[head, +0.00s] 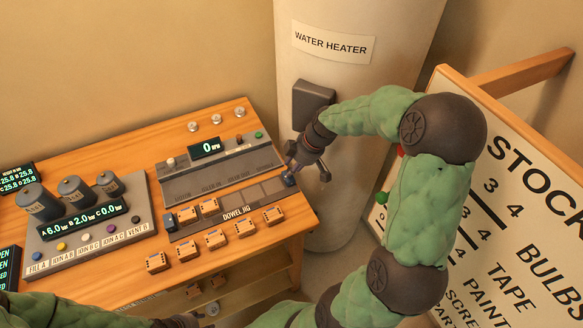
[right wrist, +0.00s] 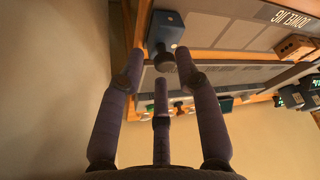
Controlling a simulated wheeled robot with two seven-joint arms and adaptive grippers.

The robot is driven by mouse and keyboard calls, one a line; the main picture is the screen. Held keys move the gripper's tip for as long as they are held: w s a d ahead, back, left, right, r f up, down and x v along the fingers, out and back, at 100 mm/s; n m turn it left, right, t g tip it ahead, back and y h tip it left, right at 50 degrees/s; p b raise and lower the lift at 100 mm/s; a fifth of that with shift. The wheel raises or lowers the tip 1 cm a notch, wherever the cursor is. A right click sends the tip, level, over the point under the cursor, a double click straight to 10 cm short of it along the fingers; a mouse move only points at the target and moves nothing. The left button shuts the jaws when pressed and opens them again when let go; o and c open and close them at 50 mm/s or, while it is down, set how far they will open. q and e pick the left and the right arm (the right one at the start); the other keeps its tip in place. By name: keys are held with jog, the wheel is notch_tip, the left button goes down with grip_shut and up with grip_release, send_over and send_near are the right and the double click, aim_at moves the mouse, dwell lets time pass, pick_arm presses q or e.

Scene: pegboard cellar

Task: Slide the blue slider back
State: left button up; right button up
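The blue slider (head: 289,181) is a small dark blue block at the right end of the grey dowel jig (head: 235,206) on the wooden bench. In the right wrist view the blue slider (right wrist: 168,27) carries a dark round knob (right wrist: 164,59). My right gripper (head: 307,172) is just above the slider in the head view. In the right wrist view its three fingers (right wrist: 160,70) are spread, with the knob between the upper two tips; contact is not clear. My left gripper (head: 182,321) shows only partly at the bottom edge, its fingers unclear.
Several small orange blocks (head: 217,238) stand along the jig's front. A panel with cylinders and buttons (head: 90,232) is at the left. The water heater (head: 350,100) and stock board (head: 520,190) flank my right arm.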

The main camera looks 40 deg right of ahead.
dwell(0.3)
jog(key=v, duration=1.2)
jog(key=shift+f, duration=0.1)
dwell(0.3)
